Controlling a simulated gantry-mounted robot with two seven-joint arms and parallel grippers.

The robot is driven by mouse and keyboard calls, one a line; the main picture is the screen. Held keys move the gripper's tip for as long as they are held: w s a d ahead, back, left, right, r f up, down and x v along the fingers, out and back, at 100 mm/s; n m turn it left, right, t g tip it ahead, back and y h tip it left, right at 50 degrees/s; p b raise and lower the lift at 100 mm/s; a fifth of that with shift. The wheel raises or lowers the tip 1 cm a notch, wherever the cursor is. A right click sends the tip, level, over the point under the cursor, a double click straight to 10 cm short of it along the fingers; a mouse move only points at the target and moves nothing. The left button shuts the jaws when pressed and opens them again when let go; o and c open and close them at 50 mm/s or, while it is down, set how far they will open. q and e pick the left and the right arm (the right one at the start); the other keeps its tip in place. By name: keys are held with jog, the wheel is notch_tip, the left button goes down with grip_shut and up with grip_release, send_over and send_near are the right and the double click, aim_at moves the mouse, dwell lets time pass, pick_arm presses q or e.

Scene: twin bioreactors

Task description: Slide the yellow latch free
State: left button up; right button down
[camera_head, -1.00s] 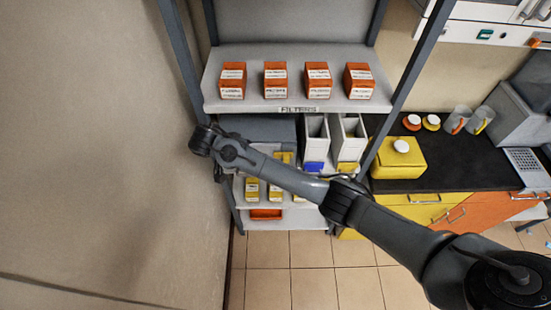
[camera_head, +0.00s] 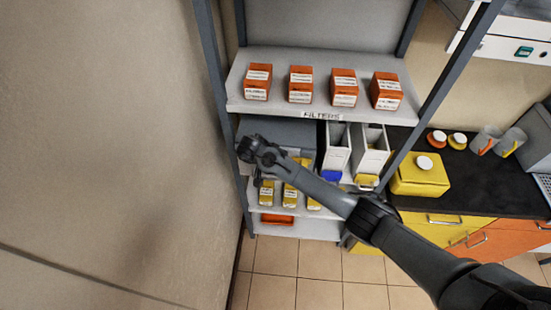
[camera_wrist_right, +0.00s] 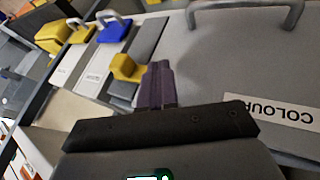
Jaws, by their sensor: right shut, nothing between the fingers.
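The yellow latch (camera_wrist_right: 125,69) is a small block at the edge of a grey case (camera_wrist_right: 215,60) in the right wrist view. My right gripper (camera_wrist_right: 157,68) is shut and empty, its dark purple fingers just right of the latch. Whether they touch it I cannot tell. In the head view the grey case (camera_head: 285,131) sits on the shelf below the filters, partly behind my right arm. The latch and my right fingertips cannot be made out there. My left gripper is not in view.
White boxes (camera_head: 338,148) with blue and yellow handles stand right of the case. Orange filter boxes (camera_head: 343,87) line the shelf above, yellow boxes (camera_head: 266,192) the one below. A shelf post (camera_head: 222,110) rises at the left. A yellow container (camera_head: 420,176) stands on the black counter.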

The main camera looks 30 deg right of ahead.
jog(key=shift+s+d+r+p, duration=0.15)
jog(key=shift+s+d+p, duration=0.4)
jog(key=shift+s+d, duration=0.8)
jog(key=shift+w+d, duration=0.1)
jog(key=s+d+p, duration=0.2)
jog(key=d+p, duration=0.1)
jog(key=shift+s, duration=0.25)
